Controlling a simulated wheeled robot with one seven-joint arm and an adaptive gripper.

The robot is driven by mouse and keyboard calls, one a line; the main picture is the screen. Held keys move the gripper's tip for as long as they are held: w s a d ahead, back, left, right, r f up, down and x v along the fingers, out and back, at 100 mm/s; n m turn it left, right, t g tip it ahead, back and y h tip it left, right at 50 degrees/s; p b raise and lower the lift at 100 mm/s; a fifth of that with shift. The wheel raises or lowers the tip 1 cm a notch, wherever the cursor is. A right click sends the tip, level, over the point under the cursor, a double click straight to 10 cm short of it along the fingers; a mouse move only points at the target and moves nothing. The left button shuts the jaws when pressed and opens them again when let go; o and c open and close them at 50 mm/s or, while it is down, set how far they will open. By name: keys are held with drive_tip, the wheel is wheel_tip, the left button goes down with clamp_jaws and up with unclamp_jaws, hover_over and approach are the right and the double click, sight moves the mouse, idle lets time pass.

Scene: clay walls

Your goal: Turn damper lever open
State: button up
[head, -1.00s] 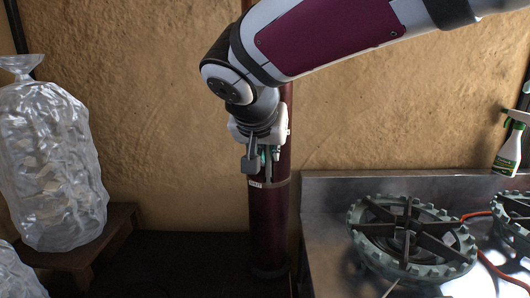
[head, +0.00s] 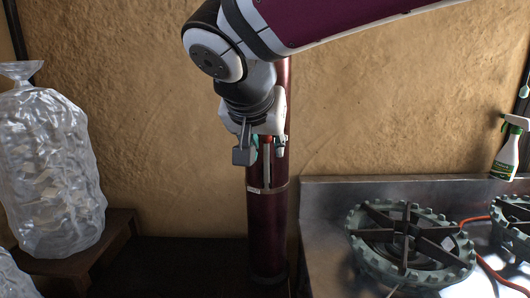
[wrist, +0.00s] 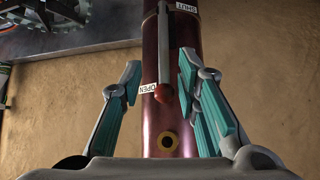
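The damper lever is a thin grey rod (wrist: 163,50) with a red knob (wrist: 164,94), on a dark red pipe (head: 267,225). In the wrist view the rod lies along the pipe. Its knob is beside the white OPEN label (wrist: 147,88), and a SHUT label (wrist: 183,8) is at the top edge. In the head view the rod (head: 267,168) hangs in front of the pipe, partly hidden by my gripper (head: 260,150). My gripper (wrist: 160,75) is open, its teal-padded fingers on either side of the lever near the knob, with visible gaps.
A brass-coloured ring (wrist: 167,141) is on the pipe. A steel counter (head: 322,220) with burners (head: 405,245) and a spray bottle (head: 507,155) is to the right. A clear plastic bag (head: 50,170) sits on a wooden stand (head: 95,250) at left. The clay wall is close behind.

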drive_tip(key=v, duration=0.7)
drive_tip(key=shift+r, duration=0.15)
drive_tip(key=shift+s, duration=0.1)
drive_tip(key=s+d+f+g+h, duration=0.1)
drive_tip(key=s+d+f+g, duration=0.1)
drive_tip(key=s+d+f, duration=0.4)
drive_tip(key=s+d+f+g, duration=0.2)
drive_tip(key=s+d+f, duration=0.15)
drive_tip(key=d, duration=0.45)
drive_tip(key=s+d+f+n+g+y, duration=0.1)
drive_tip(key=s+d+f+g, duration=0.1)
drive_tip(key=s+f, duration=0.45)
drive_tip(key=s+d+f+n+g+y, duration=0.15)
drive_tip(key=s+f, duration=0.25)
drive_tip(key=s, duration=0.5)
wheel_tip(320, 180, up, 15)
drive_tip(key=t+p, duration=0.3)
drive_tip(key=p, duration=1.1)
drive_tip(key=shift+s+d, duration=0.2)
drive_tip(key=shift+d, duration=0.15)
